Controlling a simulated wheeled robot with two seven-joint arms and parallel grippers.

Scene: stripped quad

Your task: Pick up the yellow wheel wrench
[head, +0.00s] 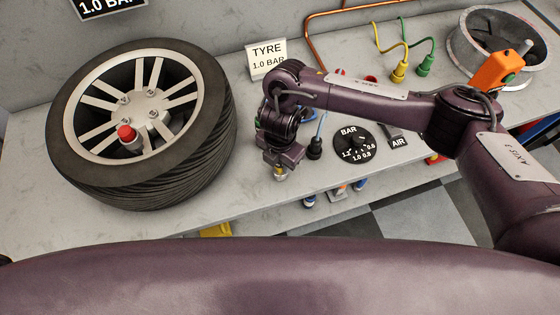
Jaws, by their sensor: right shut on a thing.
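My right gripper (280,160) is pointed down over the grey bench, right of the big tyre. It is shut on a small brass-coloured piece (280,173), of which only a short end shows below the jaws. I cannot tell whether this piece is part of the yellow wheel wrench. A yellow object (215,230) shows partly at the front edge of the bench, below the tyre; its shape is mostly hidden. No full wrench is recognisable in view. My left gripper is not in view.
The wheel with its tyre (205,155) lies at the left, with a red-capped part on its rim. A pressure dial (352,142), an AIR plate (398,142) and a black plug (314,150) are right of the gripper. An orange device (497,69) leans on a metal rim (470,60).

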